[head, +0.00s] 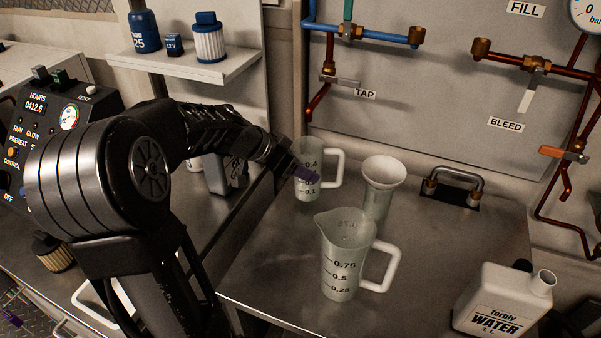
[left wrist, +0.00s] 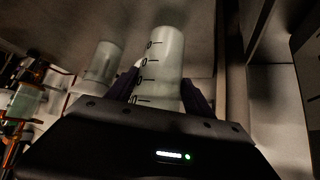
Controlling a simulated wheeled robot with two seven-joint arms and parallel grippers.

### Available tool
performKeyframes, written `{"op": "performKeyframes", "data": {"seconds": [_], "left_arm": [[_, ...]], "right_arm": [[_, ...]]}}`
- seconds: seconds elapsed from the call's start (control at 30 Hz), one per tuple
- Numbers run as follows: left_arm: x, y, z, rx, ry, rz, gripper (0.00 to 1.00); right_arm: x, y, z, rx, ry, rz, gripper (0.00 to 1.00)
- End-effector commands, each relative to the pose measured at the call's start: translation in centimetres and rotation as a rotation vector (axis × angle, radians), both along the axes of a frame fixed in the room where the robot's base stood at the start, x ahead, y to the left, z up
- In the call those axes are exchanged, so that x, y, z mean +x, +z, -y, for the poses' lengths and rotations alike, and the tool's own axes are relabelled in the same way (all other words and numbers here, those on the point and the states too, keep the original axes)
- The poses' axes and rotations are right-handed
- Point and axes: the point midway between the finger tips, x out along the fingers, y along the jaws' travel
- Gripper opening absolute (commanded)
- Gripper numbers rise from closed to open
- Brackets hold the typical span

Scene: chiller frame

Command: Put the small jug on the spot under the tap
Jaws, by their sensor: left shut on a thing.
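The small jug (head: 308,186) is a translucent measuring jug with a white handle, marked 0.4 near its top. It is upright at the back left of the metal worktop, below the TAP label. My left gripper (head: 300,175) reaches it from the left and is shut on its body. In the left wrist view the jug (left wrist: 163,62) stands between the two dark fingers (left wrist: 160,92). The tap (head: 328,79) is a copper fitting on the back panel, above the jug. I cannot tell whether the jug's base touches the worktop. My right gripper is not in view.
A larger jug (head: 345,262), marked 0.75, stands in front to the right. A white funnel-topped container (head: 378,188) stands close right of the small jug. A water canister (head: 503,300) is at the front right. A metal handle (head: 453,185) is at the back of the worktop.

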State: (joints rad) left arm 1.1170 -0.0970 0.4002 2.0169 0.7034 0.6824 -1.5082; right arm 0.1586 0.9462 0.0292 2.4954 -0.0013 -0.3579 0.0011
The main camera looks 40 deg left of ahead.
Motion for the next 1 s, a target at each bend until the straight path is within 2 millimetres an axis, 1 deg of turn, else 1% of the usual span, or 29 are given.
{"op": "performKeyframes", "data": {"seconds": [0.03, 0.1, 0.17, 0.23, 0.4, 0.43, 0.6, 0.7, 1.0], "left_arm": [[0.0, -0.9, 0.1, -0.006, 0.001, -0.002, 0.13], [-0.1, -1.9, 0.0, -0.005, 0.001, -0.003, 0.13], [0.2, -2.0, -0.1, -0.004, 0.001, -0.001, 0.13], [0.4, -2.3, -0.1, -0.003, 0.000, -0.001, 0.13], [0.4, -2.4, -0.1, -0.001, -0.001, 0.000, 0.13], [0.4, -2.4, -0.1, -0.002, -0.001, 0.000, 0.62], [0.4, -2.4, -0.1, -0.001, -0.001, 0.000, 0.76], [0.4, -2.4, -0.1, -0.001, -0.001, 0.000, 0.83], [0.2, -2.2, -0.2, 0.000, 0.000, 0.000, 0.83]], "right_arm": [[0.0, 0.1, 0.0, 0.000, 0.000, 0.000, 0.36], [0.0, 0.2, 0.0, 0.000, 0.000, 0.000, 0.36], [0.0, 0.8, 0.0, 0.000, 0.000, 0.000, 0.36], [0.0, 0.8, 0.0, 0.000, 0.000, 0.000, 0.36], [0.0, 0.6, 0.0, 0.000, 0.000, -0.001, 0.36], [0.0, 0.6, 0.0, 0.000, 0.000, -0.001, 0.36], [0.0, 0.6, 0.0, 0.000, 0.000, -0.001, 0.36], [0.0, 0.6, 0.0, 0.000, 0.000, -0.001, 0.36], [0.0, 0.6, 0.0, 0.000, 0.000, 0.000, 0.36]]}}
